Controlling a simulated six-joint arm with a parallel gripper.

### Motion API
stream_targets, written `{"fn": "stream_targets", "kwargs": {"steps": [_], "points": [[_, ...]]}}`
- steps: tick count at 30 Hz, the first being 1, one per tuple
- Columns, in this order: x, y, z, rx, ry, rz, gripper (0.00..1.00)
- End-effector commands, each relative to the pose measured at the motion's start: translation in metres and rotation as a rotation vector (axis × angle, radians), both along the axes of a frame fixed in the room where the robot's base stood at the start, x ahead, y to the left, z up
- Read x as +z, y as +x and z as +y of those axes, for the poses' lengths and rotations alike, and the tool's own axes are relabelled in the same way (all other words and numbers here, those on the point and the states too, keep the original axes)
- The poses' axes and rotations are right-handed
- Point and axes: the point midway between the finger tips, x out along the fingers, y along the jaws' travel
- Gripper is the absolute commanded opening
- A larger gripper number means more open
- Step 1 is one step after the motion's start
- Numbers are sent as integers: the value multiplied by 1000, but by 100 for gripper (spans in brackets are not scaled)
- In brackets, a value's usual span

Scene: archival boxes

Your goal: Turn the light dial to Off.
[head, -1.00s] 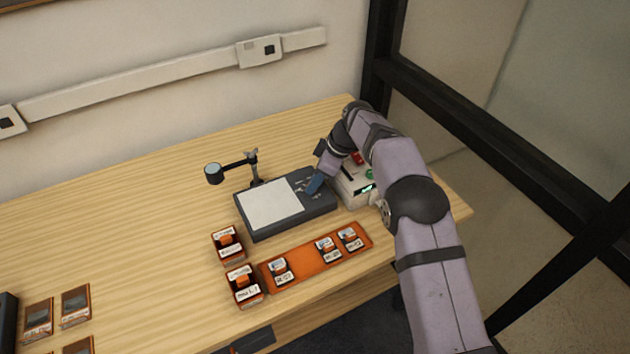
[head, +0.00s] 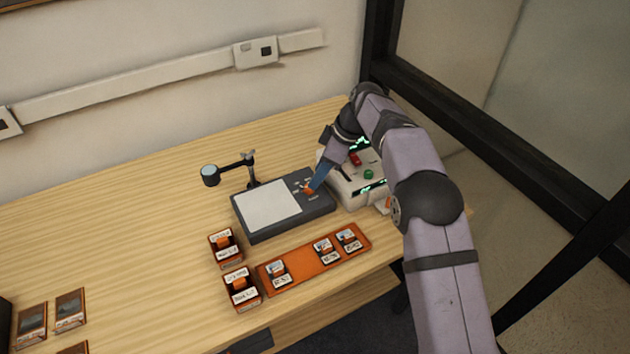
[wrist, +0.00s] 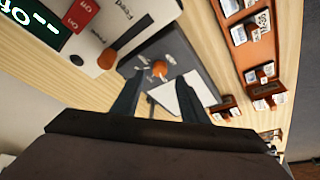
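The orange light dial (head: 308,189) sits at the right end of the dark light pad (head: 285,232), which has a lit white panel (head: 268,205). In the wrist view, the dial (wrist: 159,68) shows between my fingertips, with small white labels around it that are too small to read. I cannot tell which label it points to. My gripper (head: 319,181) is close to the dial, on its upper right. In the wrist view, my gripper (wrist: 161,80) has its two fingers spread apart with nothing held between them.
A white machine (head: 350,190) with red and green buttons and a lit display stands right of the pad, close to my gripper. An orange tray (head: 302,262) with several small labelled boxes lies in front. A magnifier on an arm (head: 211,175) stands at the back left.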

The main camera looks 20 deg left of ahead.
Motion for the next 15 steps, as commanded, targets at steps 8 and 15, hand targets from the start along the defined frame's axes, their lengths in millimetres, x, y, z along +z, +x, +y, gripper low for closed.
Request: {"fn": "stream_targets", "kwargs": {"steps": [8,15], "points": [[21,0,-9,-1,0,0,40],[22,0,-10,-1,0,1,40]]}}
